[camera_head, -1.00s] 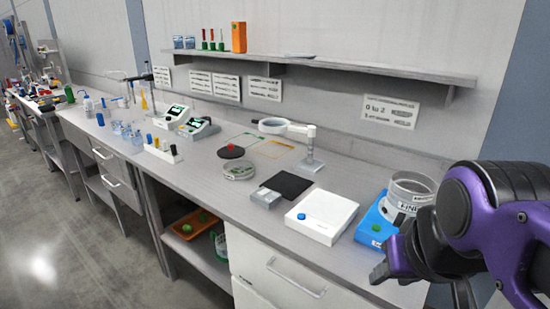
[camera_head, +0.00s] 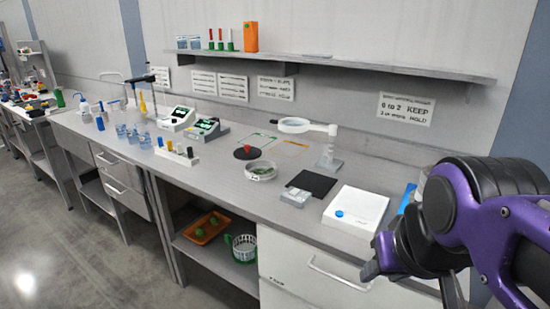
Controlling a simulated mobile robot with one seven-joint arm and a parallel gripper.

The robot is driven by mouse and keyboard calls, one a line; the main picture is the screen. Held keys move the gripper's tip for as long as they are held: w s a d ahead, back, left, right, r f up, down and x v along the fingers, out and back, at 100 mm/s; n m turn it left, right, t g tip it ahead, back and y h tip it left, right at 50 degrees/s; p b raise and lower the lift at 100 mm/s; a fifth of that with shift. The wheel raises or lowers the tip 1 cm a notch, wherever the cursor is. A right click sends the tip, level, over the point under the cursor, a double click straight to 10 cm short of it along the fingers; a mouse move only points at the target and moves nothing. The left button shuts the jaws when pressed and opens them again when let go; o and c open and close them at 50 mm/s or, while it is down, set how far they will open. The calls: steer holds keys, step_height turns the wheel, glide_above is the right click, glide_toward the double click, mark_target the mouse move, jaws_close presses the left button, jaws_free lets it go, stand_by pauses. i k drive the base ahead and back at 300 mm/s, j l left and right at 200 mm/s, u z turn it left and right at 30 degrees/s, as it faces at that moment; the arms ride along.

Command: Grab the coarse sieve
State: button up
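No vessel in view can be read as the coarse sieve. A round mesh-like basket with a green rim and handle (camera_head: 242,247) stands on the lower shelf under the bench; I cannot tell whether it is the coarse sieve. My gripper (camera_head: 410,275) is at the right, in front of the bench's front edge, apart from that basket. It is dark and seen from the side; its finger gap is not clear. My purple arm hides most of the blue device (camera_head: 408,197) and whatever stands on it.
An orange tray with green items (camera_head: 206,228) lies beside the basket on the lower shelf. On the bench are a white box with a blue button (camera_head: 356,208), a black mat (camera_head: 311,183), a glass dish (camera_head: 261,171) and a magnifier (camera_head: 295,125). The floor at left is clear.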

mark_target(257, 177)
steer(key=j+z, duration=0.1)
steer(key=j, duration=0.75)
steer(key=i+j, duration=0.15)
steer(key=j, duration=0.25)
steer(key=i+j+z, duration=0.15)
steer(key=j, duration=0.25)
steer(key=i+j, duration=0.1)
steer(key=j, duration=0.3)
steer(key=i+j+z, duration=0.1)
steer(key=j, duration=0.35)
